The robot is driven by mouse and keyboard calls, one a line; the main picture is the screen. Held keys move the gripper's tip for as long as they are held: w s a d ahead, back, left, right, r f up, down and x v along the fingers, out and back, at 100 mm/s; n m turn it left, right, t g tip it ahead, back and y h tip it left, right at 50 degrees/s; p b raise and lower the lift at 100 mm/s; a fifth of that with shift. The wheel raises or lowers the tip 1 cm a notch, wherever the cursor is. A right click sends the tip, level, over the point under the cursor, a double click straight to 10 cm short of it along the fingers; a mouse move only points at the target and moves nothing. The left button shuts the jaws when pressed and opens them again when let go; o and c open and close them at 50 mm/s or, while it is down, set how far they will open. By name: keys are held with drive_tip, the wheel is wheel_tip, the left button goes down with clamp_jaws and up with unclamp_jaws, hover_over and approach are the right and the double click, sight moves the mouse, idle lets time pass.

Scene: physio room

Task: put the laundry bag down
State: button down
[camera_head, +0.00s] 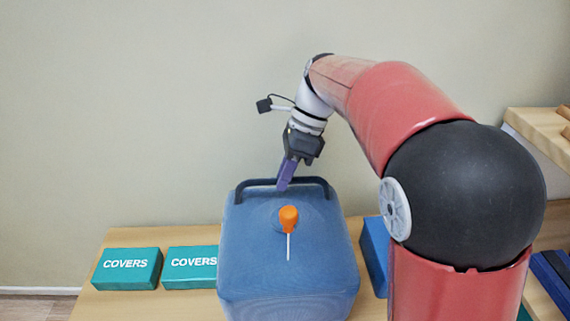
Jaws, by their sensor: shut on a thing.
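The laundry bag (290,277) is a large blue, boxy bag with a dark handle (315,182) arching over its top. An orange knob on a thin white stick (288,218) shows against its front upper part. My gripper (284,186) points down at the handle's middle and is shut on it. The bag looks upright, in front of or over the wooden table. Its underside is out of view, so I cannot tell whether it touches the table.
Two teal boxes marked COVERS, one at the far left (127,268) and one beside the bag (190,267), lie on the wooden table (200,230). A blue block (374,250) is right of the bag. A wooden shelf (540,125) juts in at the right. A plain wall stands behind.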

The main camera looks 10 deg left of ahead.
drive_tip(key=c, duration=1.4)
unclamp_jaws()
